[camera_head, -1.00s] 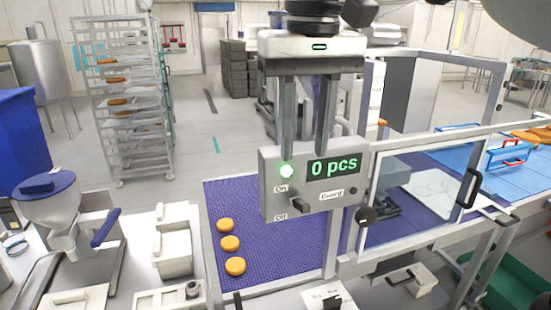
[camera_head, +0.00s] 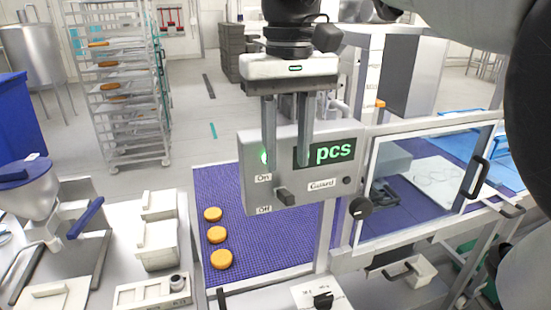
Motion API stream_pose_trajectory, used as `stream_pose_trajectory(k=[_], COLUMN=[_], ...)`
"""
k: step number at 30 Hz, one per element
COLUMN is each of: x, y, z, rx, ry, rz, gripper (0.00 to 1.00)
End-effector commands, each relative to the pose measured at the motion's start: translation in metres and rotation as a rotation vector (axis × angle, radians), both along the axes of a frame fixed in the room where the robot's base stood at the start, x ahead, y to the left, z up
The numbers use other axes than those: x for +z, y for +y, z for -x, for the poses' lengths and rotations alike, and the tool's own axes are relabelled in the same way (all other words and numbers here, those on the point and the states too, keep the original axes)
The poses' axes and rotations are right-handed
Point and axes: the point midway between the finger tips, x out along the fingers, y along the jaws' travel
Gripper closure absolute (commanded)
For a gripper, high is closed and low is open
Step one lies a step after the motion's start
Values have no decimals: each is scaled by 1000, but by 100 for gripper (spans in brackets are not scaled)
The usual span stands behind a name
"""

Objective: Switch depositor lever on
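The grey control box (camera_head: 328,185) stands mid-view with a lit display (camera_head: 333,151) reading "pcs", its left part hidden by a finger. A short dark lever (camera_head: 285,197) sticks out between the "On" label (camera_head: 263,178) above and the "Off" label (camera_head: 264,209) below. I cannot tell which setting it is at. My gripper (camera_head: 286,170) points down in front of the box, fingers apart with nothing between them. Its fingertips are a little above the lever in the picture. The left finger partly covers a green lamp (camera_head: 265,156).
A purple belt (camera_head: 262,235) carries three orange rounds (camera_head: 217,235) below left of the box. A clear guard (camera_head: 415,180) with a black handle (camera_head: 475,177) is at right. A hopper machine (camera_head: 30,200) stands left, and a rack (camera_head: 118,95) behind.

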Motion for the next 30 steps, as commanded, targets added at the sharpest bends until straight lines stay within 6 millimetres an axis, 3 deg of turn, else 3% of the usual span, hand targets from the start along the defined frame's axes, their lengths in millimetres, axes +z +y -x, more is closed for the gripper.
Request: stream_pose_trajectory(k=[3, 9, 15, 23, 29, 30], x=[-27, -57, -69, -70, -70, -70], y=[0, 0, 0, 0, 0, 0], z=[1, 1, 0, 0, 0, 0], rx=[1, 1, 1, 1, 1, 1], ry=[3, 3, 0, -1, 0, 0], rz=[1, 1, 0, 0, 0, 0], gripper=[67, 67, 67, 67, 99, 100])
